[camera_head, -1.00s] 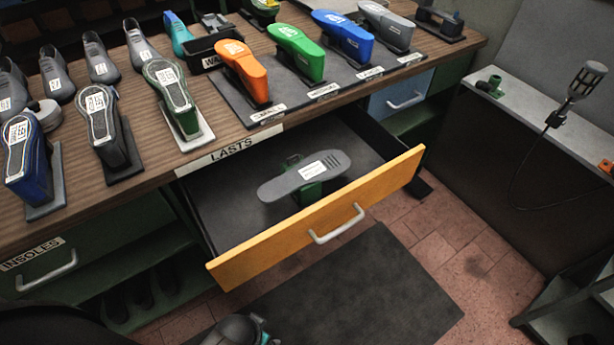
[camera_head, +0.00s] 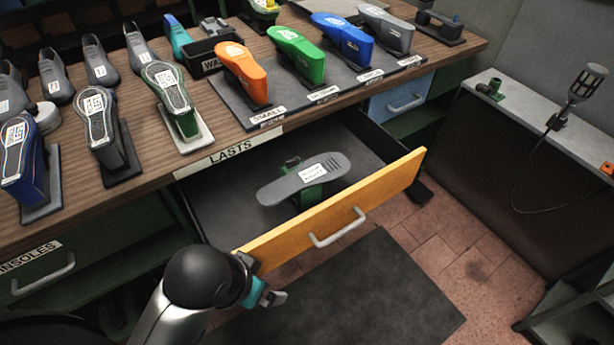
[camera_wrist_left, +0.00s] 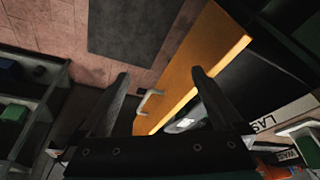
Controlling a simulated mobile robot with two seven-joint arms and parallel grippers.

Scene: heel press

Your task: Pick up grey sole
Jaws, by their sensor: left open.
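The grey sole (camera_head: 303,179) has a white label and rests on a green stand inside the open drawer. In the left wrist view, a small grey patch with a white label (camera_wrist_left: 184,123) shows behind the drawer front, partly hidden by a finger. My left gripper (camera_head: 270,298) is low in front of the drawer's left end, apart from the sole. My right gripper is not in view.
The yellow drawer front (camera_head: 390,187) with a metal handle stands between my left gripper and the sole. The counter (camera_head: 150,205) above carries several lasts and coloured soles. A dark mat (camera_head: 350,295) lies on the tiled floor.

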